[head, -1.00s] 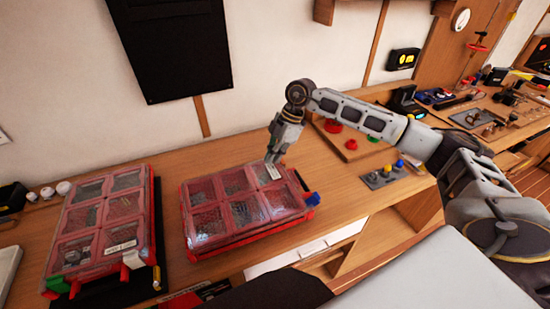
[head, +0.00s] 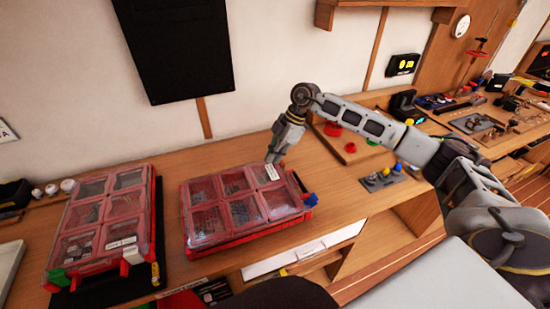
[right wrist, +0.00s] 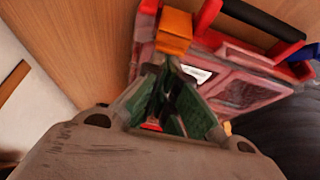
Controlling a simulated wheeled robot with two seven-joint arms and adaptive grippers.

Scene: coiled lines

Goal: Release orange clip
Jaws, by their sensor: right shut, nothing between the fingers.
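The orange clip (right wrist: 174,30) shows in the right wrist view, a blocky piece at the edge of the red case with clear lid windows, beside one end of the black handle (right wrist: 265,18). Whether it is latched or loose I cannot tell. In the head view this case (head: 187,222) lies flat on the bench, and my right gripper (head: 272,160) hides the clip at its far right corner. In the wrist view my right gripper (right wrist: 172,72) is shut and empty, its green-padded fingertips just below the clip; contact is unclear. My left gripper is out of view.
A blue clip (head: 310,199) is at the case's near right corner. A second red case (head: 150,210) lies on a black mat at left. A board with red knobs (head: 345,150) and a small grey switch plate (head: 385,182) stand to the right. Bare bench lies between.

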